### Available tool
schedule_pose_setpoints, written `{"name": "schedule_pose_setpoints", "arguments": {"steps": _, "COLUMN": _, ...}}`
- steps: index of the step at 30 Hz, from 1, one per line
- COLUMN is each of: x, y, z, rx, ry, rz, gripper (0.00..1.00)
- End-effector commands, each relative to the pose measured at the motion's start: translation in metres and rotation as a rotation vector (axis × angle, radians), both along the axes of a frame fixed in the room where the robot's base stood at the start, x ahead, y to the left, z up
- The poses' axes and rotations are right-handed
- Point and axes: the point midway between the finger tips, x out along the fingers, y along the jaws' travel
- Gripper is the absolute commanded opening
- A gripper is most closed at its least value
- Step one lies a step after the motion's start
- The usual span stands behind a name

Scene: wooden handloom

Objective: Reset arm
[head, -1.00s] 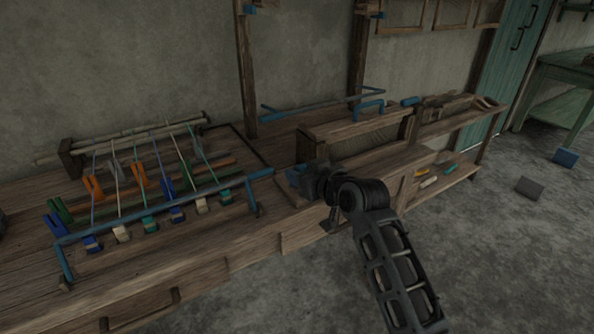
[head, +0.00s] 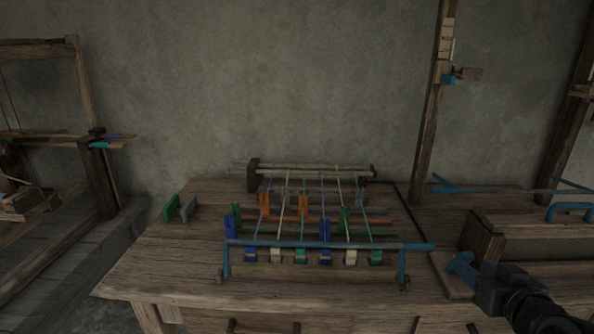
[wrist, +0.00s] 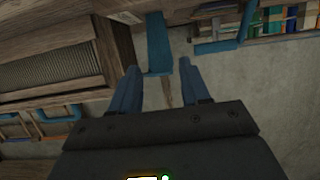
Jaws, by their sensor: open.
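My gripper (head: 461,264) is at the lower right of the head view, over the right end of the workbench (head: 150,275). In the wrist view its two blue fingers (wrist: 156,82) are spread apart with nothing between them. My arm runs off the lower right corner of the head view. A blue bar frame (head: 330,245) stands on the bench, left of my gripper and apart from it. Coloured threads with clips and small weights stretch behind and under this bar.
A wooden box-like part (head: 482,238) stands close beside my gripper. A wooden post (head: 432,120) rises behind it. Green and grey clips (head: 178,208) sit at the bench's left. Another loom frame (head: 80,95) stands far left. The bench's left part has free room.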

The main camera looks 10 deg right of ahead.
Motion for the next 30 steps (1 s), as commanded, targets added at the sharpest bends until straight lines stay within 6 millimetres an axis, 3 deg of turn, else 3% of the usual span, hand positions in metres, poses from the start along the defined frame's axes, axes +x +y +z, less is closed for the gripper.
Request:
{"name": "schedule_pose_setpoints", "arguments": {"steps": 4, "x": -0.009, "y": 0.016, "z": -0.01, "rx": 0.013, "ry": -0.001, "rz": 0.002, "gripper": 0.46}}
{"name": "schedule_pose_setpoints", "arguments": {"steps": 8, "x": -0.032, "y": 0.053, "z": -0.03, "rx": 0.037, "ry": -0.007, "rz": 0.005, "gripper": 0.46}}
{"name": "schedule_pose_setpoints", "arguments": {"steps": 12, "x": -0.071, "y": 0.097, "z": -0.049, "rx": 0.058, "ry": -0.014, "rz": 0.01, "gripper": 0.46}}
{"name": "schedule_pose_setpoints", "arguments": {"steps": 18, "x": -0.136, "y": 0.149, "z": -0.062, "rx": 0.067, "ry": -0.019, "rz": 0.027, "gripper": 0.46}}
{"name": "schedule_pose_setpoints", "arguments": {"steps": 23, "x": -0.192, "y": 0.18, "z": -0.059, "rx": 0.061, "ry": -0.022, "rz": 0.057, "gripper": 0.46}}
{"name": "schedule_pose_setpoints", "arguments": {"steps": 30, "x": -0.274, "y": 0.21, "z": -0.035, "rx": 0.035, "ry": -0.029, "rz": 0.133, "gripper": 0.46}}
